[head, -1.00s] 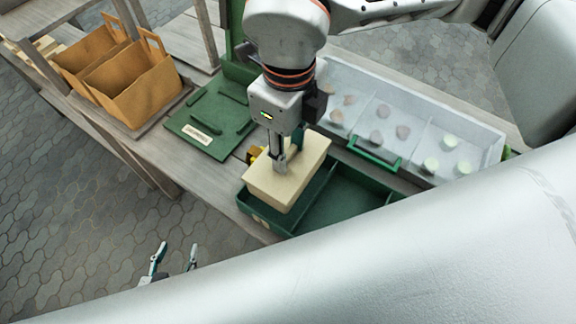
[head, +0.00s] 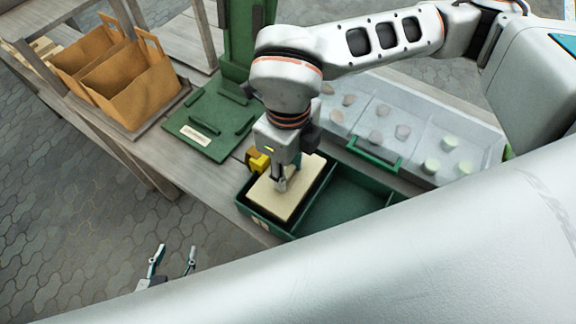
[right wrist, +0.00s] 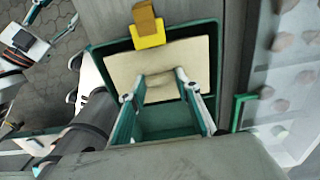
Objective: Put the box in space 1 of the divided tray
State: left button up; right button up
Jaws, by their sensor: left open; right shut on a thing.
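The pale cream box (head: 298,186) sits low inside the left compartment of the green divided tray (head: 291,236), with its top near the rim. Whether it rests on the floor is hidden. The box also shows in the right wrist view (right wrist: 193,52), inside the green walls. My right gripper (head: 281,186) points down and is shut on the box; its fingers show in the right wrist view (right wrist: 160,90). The tray's right compartment (head: 350,197) is empty where visible; my arm hides its near part. My left gripper (head: 176,249) is open and empty, left of the table, over the paved floor.
A yellow object (head: 258,160) stands at the tray's back left corner. A green ridged board (head: 207,127) lies behind. A clear partitioned bin (head: 410,135) with several round lumps is at the right. Orange-brown bags (head: 125,80) stand at the back left.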

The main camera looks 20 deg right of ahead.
jog(key=o, duration=1.1)
jog(key=shift+f, duration=0.1)
jog(key=shift+o, duration=0.2)
jog(key=shift+r, duration=0.25)
notch_tip(320, 180, up, 12)
jog(key=p, duration=0.1)
jog(key=shift+f, duration=0.1)
